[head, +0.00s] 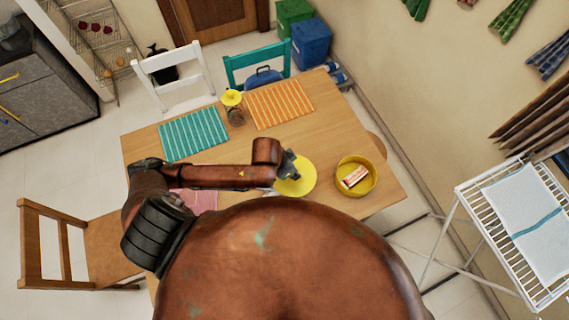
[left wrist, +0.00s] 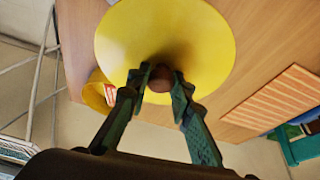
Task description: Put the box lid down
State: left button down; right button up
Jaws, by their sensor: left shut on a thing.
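The box lid (head: 301,181) is a round yellow disc near the right half of the table. In the left wrist view the lid (left wrist: 205,35) fills the top middle and has a brown knob (left wrist: 161,81). My left gripper (left wrist: 160,78) is shut on this knob. In the head view my left gripper (head: 289,165) is at the lid and partly hides it. I cannot tell how far the lid is above the table. The round yellow box (head: 371,186) stands open to the right of the lid, with a red and white packet (head: 355,177) inside. My right gripper is not in view.
The wooden table (head: 335,115) holds a teal striped mat (head: 193,134), an orange striped mat (head: 280,103), a pink mat (head: 203,201) and a jar with a yellow top (head: 232,98). The far right of the table is bare. A drying rack (head: 480,205) stands beyond.

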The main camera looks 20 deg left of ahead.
aim_at(295, 181)
pick_arm(q)
jog(key=shift+s+d+f+m, duration=0.3)
jog(key=shift+s+f, duration=0.1)
jog(key=shift+s, duration=0.2)
jog(key=shift+s+d+f+m, duration=0.25)
jog(key=shift+s+f+m, duration=0.1)
jog(key=shift+s, duration=0.25)
jog(key=w+a+f, duration=0.2)
jog(key=w+f, duration=0.1)
jog(key=w+a+f, duration=0.3)
jog(key=w, duration=0.1)
jog(key=w+a+f, duration=0.3)
jog(key=f, duration=0.1)
jog(key=shift+w+a, duration=0.2)
jog(key=shift+a+f, duration=0.1)
jog(key=shift+f, duration=1.45)
jog(key=c, duration=2.2)
grip_release()
jog(key=shift+f, duration=0.15)
jog(key=o, duration=0.5)
jog(key=shift+c, duration=0.2)
